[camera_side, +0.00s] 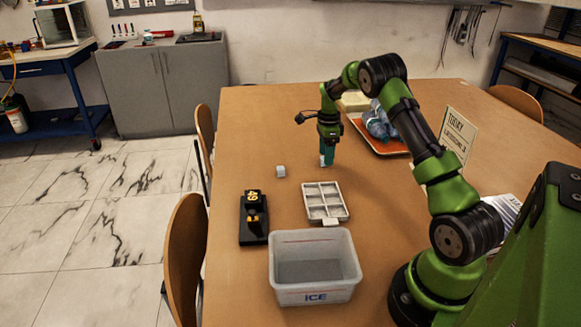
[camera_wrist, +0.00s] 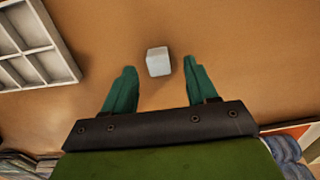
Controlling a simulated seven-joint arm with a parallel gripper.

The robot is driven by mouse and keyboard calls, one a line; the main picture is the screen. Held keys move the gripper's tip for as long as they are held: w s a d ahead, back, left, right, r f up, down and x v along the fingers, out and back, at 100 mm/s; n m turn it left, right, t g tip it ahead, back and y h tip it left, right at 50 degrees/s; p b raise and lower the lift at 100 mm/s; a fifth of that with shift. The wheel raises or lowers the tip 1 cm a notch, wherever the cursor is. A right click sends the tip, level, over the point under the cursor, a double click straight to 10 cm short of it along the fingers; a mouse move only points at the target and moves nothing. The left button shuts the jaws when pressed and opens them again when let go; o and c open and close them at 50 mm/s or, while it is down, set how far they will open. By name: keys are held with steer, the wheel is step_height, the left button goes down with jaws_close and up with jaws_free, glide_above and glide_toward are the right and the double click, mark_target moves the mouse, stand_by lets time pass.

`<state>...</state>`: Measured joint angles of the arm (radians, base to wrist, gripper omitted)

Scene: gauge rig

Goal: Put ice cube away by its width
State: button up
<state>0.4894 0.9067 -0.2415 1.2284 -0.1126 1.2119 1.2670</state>
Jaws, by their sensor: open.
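The ice cube (camera_side: 280,172) is a small pale block lying alone on the brown table, left of my gripper (camera_side: 326,162) in the side view. In the wrist view the ice cube (camera_wrist: 158,61) lies beyond and between the two teal fingertips of my gripper (camera_wrist: 158,72), not touching them. My gripper is open, empty and above the table. A white divided tray (camera_side: 347,213) stands below the gripper in the side view, its compartments looking empty. A black gauge with yellow parts (camera_side: 253,217) stands left of the tray.
An orange tray (camera_side: 374,144) with blue crumpled wrap lies behind my arm. A sign card (camera_side: 458,133) stands at the right. Chairs (camera_side: 185,250) line the table's left edge. The table around the cube is clear.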

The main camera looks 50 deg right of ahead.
steer(key=shift+f, duration=0.35)
steer(key=shift+c, duration=0.4)
jaws_close()
steer(key=shift+r, duration=0.15)
